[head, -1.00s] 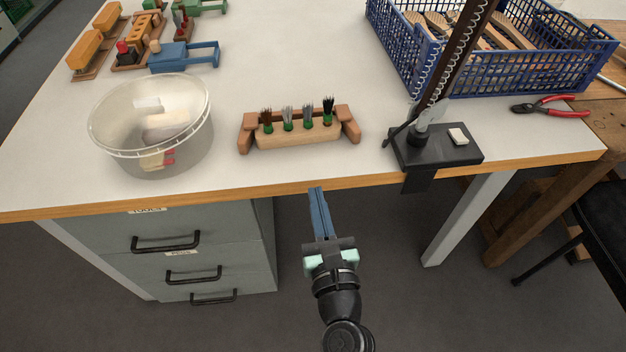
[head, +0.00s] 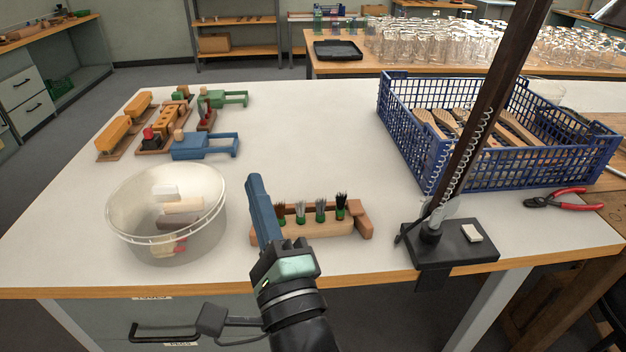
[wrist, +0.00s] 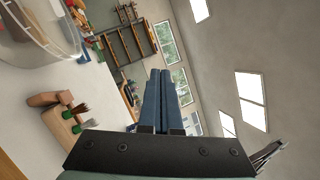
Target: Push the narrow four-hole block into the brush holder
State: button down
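The narrow block (head: 325,231) is pale wood and carries several dark and grey bristle tufts with green bases. It lies at the brown wooden brush holder (head: 365,229), between its end pieces and in front of its back bar. I cannot tell whether it is fully seated. My gripper (head: 256,180), with blue fingers, points up and forward over the holder's left end and hides part of it. In the wrist view the fingers (wrist: 161,76) lie side by side, shut with nothing between them. The block (wrist: 59,127) and a holder end (wrist: 47,99) show there at the left.
A clear tub (head: 122,228) with blocks inside stands left of my gripper. A black clamp base (head: 455,248) with a dark post stands right of the holder. A blue crate (head: 403,135) is behind. Blue (head: 205,148) and orange fixtures fill the back left. The table middle is clear.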

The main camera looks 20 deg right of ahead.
jog(key=s+a+r+n+t, duration=0.2)
jog(key=s+r+n, duration=0.1)
jog(key=r+n, duration=0.4)
jog(key=s+a+r+n+t, duration=0.2)
jog(key=s+r+n, duration=0.2)
jog(key=r, duration=0.9)
jog(key=s+a+r+n+t, duration=0.1)
jog(key=s+a+r+n, duration=0.2)
jog(key=r+n, duration=0.7)
jog(key=shift+s+r+n+t, duration=0.2)
jog(key=shift+s+n+t, duration=0.25)
jog(key=shift+n, duration=0.15)
